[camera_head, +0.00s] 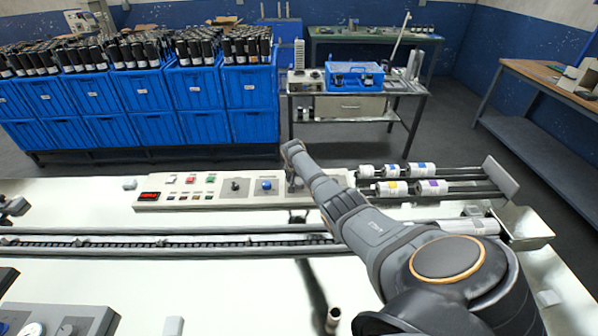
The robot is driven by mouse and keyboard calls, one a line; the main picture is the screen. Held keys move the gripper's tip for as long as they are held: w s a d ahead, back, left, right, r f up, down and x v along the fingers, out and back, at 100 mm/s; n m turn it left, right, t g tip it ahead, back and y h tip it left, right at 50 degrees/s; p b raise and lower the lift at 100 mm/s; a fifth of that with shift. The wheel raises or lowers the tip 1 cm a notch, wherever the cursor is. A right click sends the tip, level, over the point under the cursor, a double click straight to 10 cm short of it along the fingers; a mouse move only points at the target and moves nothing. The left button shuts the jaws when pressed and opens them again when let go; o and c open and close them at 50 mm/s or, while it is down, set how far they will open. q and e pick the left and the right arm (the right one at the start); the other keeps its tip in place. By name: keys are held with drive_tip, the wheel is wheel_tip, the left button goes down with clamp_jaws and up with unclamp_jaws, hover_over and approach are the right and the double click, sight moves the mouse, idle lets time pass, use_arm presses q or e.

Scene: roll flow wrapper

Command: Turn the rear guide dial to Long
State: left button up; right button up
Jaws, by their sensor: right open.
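A long control panel (215,202) lies along the far side of the white machine top. It carries a dark dial (236,185) and a blue knob (266,185). My right arm reaches in from the lower right. My right gripper (294,187) points down at the panel just right of the blue knob, with its jaws open. The gripper and wrist cover that spot, so any dial under them and its setting are hidden. The labels are too small to read, and I cannot tell which dial is the rear guide dial. My left gripper is not in view.
White rolls with coloured labels (422,169) lie on rails right of my forearm, near a metal tray (524,226). A chain conveyor (150,245) crosses the machine. A grey panel with gauges (60,318) sits lower left. Blue bins (190,90) stand behind.

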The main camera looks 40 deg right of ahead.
drive_tip(key=v, duration=1.2)
